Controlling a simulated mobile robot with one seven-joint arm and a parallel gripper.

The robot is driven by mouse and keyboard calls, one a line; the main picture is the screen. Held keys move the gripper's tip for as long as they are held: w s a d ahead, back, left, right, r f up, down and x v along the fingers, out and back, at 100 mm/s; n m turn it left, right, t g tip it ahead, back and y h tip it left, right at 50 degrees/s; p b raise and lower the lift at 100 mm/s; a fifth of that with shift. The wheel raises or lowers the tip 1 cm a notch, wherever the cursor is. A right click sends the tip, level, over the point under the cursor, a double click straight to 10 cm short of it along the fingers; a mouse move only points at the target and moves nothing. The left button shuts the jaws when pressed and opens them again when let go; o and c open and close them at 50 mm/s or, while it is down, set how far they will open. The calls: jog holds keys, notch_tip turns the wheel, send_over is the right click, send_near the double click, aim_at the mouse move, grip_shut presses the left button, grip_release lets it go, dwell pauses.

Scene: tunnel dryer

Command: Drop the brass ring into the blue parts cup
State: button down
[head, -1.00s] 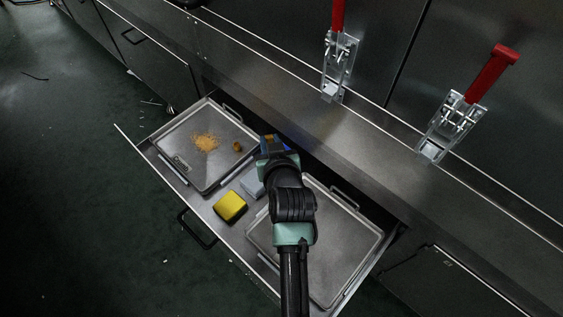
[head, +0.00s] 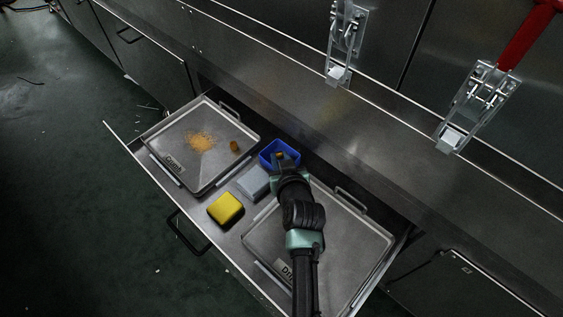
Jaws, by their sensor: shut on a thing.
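The blue parts cup (head: 268,148) stands in the open drawer, between the two trays and near the drawer's back. My gripper (head: 282,159) reaches over the cup's near side from below in the picture. A small brass-coloured thing, seemingly the brass ring (head: 280,155), shows at its fingertips, against the cup's inside. My gripper is shut on it. The fingers are small and partly hidden by my wrist. I cannot tell how high the ring is above the cup's floor.
A left tray (head: 190,178) holds tan crumbs (head: 203,141) and a small brown cylinder (head: 235,147). A yellow block (head: 225,208) and a grey-blue block (head: 253,182) lie between the trays. A right tray (head: 345,225) is under my arm. Metal clamps (head: 478,105) stand on the ledge behind.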

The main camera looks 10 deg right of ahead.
jog(key=shift+w+d, duration=0.1)
jog(key=shift+f, duration=0.15)
jog(key=shift+f+b, duration=0.45)
jog(key=shift+f, duration=0.1)
